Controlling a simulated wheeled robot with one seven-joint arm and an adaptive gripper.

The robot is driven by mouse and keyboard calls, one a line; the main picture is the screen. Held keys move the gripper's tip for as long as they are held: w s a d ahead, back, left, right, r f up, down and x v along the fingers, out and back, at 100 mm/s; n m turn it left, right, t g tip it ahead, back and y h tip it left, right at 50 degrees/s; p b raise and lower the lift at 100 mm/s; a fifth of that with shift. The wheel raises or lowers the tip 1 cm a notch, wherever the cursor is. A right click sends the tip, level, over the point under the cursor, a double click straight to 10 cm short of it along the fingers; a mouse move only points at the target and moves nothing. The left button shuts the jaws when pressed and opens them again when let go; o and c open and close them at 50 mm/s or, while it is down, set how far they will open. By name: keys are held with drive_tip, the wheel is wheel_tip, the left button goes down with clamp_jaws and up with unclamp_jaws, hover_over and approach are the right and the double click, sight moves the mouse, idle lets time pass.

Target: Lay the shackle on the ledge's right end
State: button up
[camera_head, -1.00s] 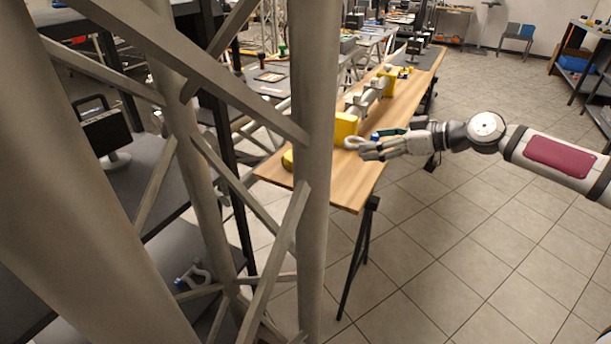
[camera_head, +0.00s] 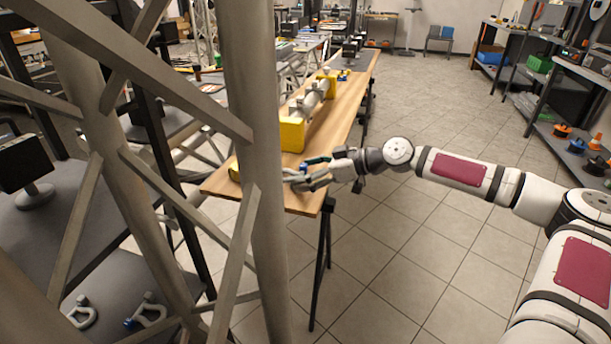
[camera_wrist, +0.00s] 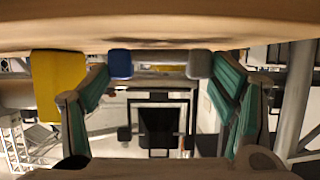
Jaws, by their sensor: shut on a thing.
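My gripper (camera_head: 308,178) is at the near end of the wooden table, at the right of the thick truss post. In the wrist view my gripper (camera_wrist: 160,95) has its green-padded fingers either side of a shackle, of which a blue end (camera_wrist: 120,65) and a grey end (camera_wrist: 199,65) show. In the head view the held shackle is mostly hidden by the fingers and post; a little blue (camera_head: 304,167) shows. I cannot tell surely which surface is the ledge. A dark grey surface (camera_head: 60,245) behind the truss bears a grey shackle (camera_head: 82,313) and a blue-pinned shackle (camera_head: 147,314).
The truss post (camera_head: 262,150) and its slanting braces stand close in front. The wooden table (camera_head: 335,125) holds yellow blocks (camera_head: 292,134) with a grey tube. Shelves (camera_head: 560,130) stand at the right. The tiled floor (camera_head: 420,250) between is clear.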

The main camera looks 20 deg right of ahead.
drive_tip(key=shift+f, duration=0.25)
drive_tip(key=o, duration=1.2)
drive_tip(key=shift+f, duration=0.1)
drive_tip(key=shift+r, duration=0.2)
drive_tip(key=p+v, duration=0.1)
drive_tip(key=v, duration=1.1)
drive_tip(key=shift+p, duration=0.3)
drive_tip(key=shift+s+d+f, duration=0.1)
